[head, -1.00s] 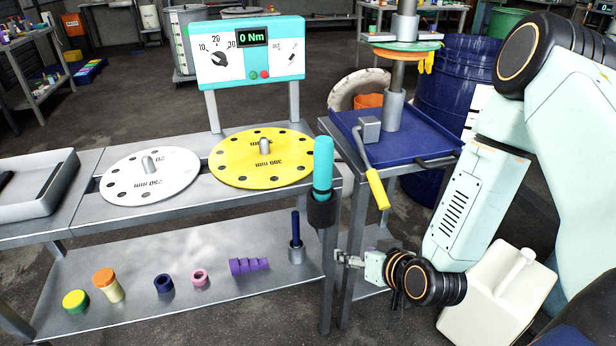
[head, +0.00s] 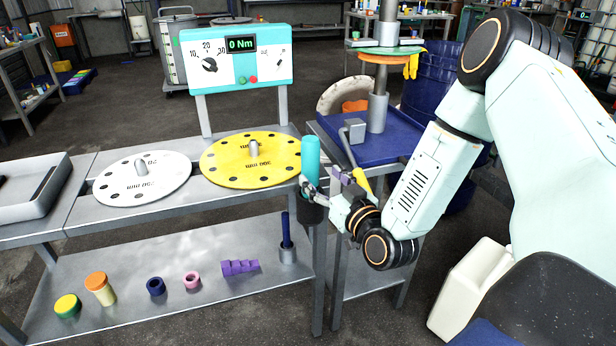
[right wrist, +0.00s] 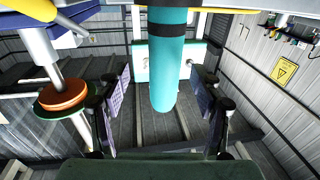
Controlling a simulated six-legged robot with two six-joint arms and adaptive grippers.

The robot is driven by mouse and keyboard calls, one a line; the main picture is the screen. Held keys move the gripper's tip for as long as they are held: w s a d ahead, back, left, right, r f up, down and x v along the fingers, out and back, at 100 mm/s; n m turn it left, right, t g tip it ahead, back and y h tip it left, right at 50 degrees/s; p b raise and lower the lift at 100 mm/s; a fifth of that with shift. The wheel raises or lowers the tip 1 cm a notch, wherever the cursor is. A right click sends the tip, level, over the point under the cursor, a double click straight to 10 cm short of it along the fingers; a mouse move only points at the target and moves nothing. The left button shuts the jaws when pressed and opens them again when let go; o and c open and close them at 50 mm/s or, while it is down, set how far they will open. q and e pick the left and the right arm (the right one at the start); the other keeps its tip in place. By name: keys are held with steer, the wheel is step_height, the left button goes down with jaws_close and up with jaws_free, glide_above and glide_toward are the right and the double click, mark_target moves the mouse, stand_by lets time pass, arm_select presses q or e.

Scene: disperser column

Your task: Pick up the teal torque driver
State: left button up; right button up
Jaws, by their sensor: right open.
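The teal torque driver (head: 311,155) stands upright in a dark holder (head: 312,210) at the right front corner of the bench. In the right wrist view the teal driver (right wrist: 167,75) hangs between the two open fingers, with visible room on both sides. My right gripper (head: 328,184) is open at the driver, just above the holder; the wrist view shows its fingers (right wrist: 162,105) spread around the teal shaft. My left gripper is not in view.
A yellow-handled crank (head: 362,180) on the blue press table (head: 395,150) is close beside my right gripper. A yellow disc (head: 225,165) and a white disc (head: 120,185) lie on the bench. A torque display (head: 236,60) stands behind. Several small parts sit on the lower shelf.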

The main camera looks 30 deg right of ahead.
mark_target(315, 173)
steer(key=w, duration=0.2)
steer(key=w+b, duration=0.1)
steer(key=w, duration=0.2)
steer(key=shift+a+r+b, duration=0.15)
steer(key=shift+b, duration=0.15)
steer(key=shift+s, duration=0.1)
steer(key=shift+c, duration=0.9)
steer(key=c, duration=0.4)
steer(key=shift+r, duration=0.1)
jaws_close()
